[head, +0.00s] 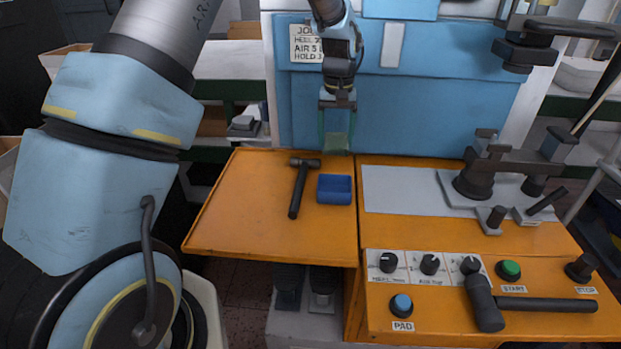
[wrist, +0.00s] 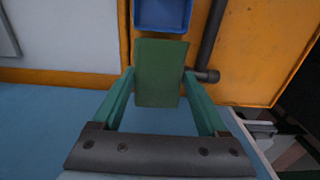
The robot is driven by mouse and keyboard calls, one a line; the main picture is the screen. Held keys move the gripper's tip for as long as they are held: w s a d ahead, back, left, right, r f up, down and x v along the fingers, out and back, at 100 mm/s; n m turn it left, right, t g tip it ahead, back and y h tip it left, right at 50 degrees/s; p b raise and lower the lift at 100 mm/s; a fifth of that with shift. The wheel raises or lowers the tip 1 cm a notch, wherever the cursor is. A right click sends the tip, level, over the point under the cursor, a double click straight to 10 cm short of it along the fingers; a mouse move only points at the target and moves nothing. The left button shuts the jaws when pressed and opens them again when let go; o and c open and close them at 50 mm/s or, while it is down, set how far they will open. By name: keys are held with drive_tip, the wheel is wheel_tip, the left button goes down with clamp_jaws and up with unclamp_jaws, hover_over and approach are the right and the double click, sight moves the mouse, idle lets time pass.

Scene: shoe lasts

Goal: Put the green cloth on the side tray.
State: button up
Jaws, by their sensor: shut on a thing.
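The green cloth (head: 336,142) is a small, flat, dark green piece between the fingers of my gripper (head: 337,135) in the head view. In the wrist view the cloth (wrist: 160,72) spans the gap between the two green fingertips (wrist: 159,73), and my gripper is shut on it. The side tray (head: 235,205) is the orange surface at the left of the machine in the head view. My gripper holds the cloth near the tray's back edge, in front of the blue panel; its exact height over the tray is unclear.
A black hammer (head: 299,190) and an open blue bin (head: 335,189) are on the tray; the bin also shows in the wrist view (wrist: 163,14). The tray's left part is bare. A grey plate (head: 405,192) and metal clamp fixture (head: 475,178) stand to the right.

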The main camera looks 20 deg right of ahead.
sight(335, 140)
wheel_tip(335, 140, down, 5)
drive_tip(key=shift+r+p, duration=0.1)
drive_tip(key=shift+p, duration=0.65)
wheel_tip(335, 140, down, 4)
drive_tip(key=shift+s+r+p, duration=0.1)
drive_tip(key=shift+r+p, duration=0.15)
drive_tip(key=shift+p, duration=0.45)
clamp_jaws()
drive_tip(key=shift+a+f, duration=0.15)
drive_tip(key=shift+f, duration=0.4)
drive_tip(key=o, duration=1.1)
unclamp_jaws()
drive_tip(key=shift+c, duration=0.2)
drive_tip(key=shift+o, duration=0.8)
drive_tip(key=shift+r, duration=0.1)
drive_tip(key=shift+r, duration=0.2)
wheel_tip(335, 140, up, 12)
drive_tip(key=b, duration=0.3)
drive_tip(key=shift+f, duration=0.1)
